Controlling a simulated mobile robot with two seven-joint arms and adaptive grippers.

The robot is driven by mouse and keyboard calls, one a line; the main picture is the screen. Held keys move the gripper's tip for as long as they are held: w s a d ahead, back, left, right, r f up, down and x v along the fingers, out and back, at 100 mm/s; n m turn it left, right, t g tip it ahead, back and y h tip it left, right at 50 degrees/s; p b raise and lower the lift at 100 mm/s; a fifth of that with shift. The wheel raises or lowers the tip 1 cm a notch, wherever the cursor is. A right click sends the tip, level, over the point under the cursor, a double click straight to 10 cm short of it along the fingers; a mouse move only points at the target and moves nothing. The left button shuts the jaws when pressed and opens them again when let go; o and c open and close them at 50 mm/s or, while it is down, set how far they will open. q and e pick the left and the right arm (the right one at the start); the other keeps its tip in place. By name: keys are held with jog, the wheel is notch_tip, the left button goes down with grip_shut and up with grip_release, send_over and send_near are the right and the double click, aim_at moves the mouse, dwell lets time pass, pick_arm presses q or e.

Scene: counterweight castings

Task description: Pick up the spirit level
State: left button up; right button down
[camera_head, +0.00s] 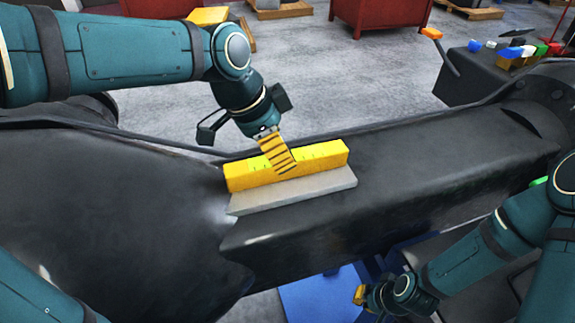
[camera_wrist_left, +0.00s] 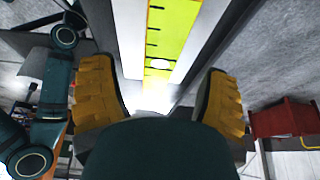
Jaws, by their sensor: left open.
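The spirit level (camera_head: 325,157) is a long yellow bar with green marks, lying along a light grey block (camera_head: 310,190) on the dark casting. In the left wrist view its yellow-green top face (camera_wrist_left: 172,35) runs up the picture between the fingers. My left gripper (camera_head: 282,158) is over the left-middle part of the level. One striped yellow finger shows in front of the level; the other is hidden in the head view. The left wrist view shows both fingers (camera_wrist_left: 160,102) wide apart. My right gripper (camera_head: 364,296) is low in the head view, apart from the level, its fingers unclear.
The large dark casting (camera_head: 430,165) fills the middle. A dark cabinet (camera_head: 462,78) with small coloured items stands at the upper right. Red containers (camera_head: 382,14) and pallets are on the grey floor behind. A blue surface (camera_head: 325,296) lies below the casting.

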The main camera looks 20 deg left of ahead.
pick_arm(q)
jog(key=b+x, duration=0.1)
jog(key=x, duration=0.4)
grip_shut()
